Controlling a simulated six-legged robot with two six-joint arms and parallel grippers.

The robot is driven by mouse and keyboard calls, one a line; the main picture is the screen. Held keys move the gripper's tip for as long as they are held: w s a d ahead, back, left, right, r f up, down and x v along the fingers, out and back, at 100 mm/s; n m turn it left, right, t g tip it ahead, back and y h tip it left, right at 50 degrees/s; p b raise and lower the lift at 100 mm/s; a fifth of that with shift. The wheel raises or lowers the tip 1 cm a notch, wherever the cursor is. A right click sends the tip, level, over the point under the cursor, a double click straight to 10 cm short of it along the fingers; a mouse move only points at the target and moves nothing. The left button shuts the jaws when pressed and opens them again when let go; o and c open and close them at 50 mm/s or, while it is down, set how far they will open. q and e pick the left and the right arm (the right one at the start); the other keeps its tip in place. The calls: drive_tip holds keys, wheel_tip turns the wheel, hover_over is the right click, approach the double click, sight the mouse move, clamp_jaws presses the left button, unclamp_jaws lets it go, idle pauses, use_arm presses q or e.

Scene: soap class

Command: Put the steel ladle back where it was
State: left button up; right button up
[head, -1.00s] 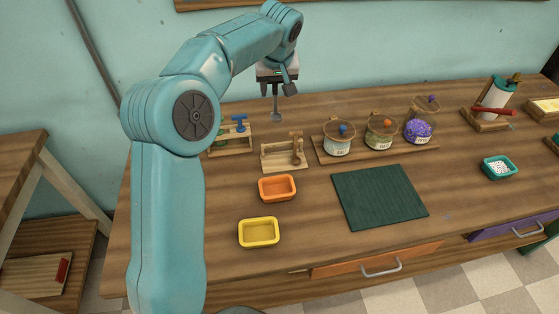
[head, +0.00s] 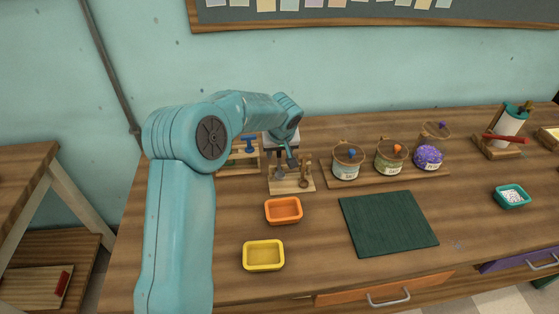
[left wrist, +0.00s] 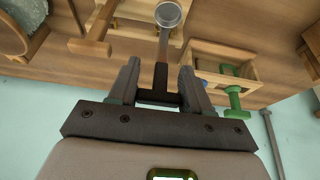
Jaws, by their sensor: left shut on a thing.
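The steel ladle (left wrist: 164,42) is in my left gripper (left wrist: 158,92), its dark handle between the fingers and its round steel bowl pointing away from the palm. In the head view my left gripper (head: 288,160) is low over the back left of the table, at the small wooden rack (head: 293,187). The gripper hides most of the ladle there. A wooden tool (head: 306,172) stands at the rack's right side. I cannot tell whether the ladle touches the rack. My right gripper is not in view.
Orange (head: 283,211) and yellow (head: 263,255) trays lie in front. A green mat (head: 389,224) is bare.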

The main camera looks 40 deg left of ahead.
sight(279, 160)
use_arm(q)
wheel_tip(279, 160, down, 4)
drive_tip(key=shift+r, duration=0.1)
drive_tip(key=shift+w+f, duration=0.1)
drive_tip(key=shift+f, duration=0.1)
drive_tip(key=shift+r, duration=0.1)
drive_tip(key=shift+f, duration=0.2)
drive_tip(key=o, duration=1.1)
drive_tip(key=shift+c, duration=0.2)
drive_tip(key=shift+r, duration=0.1)
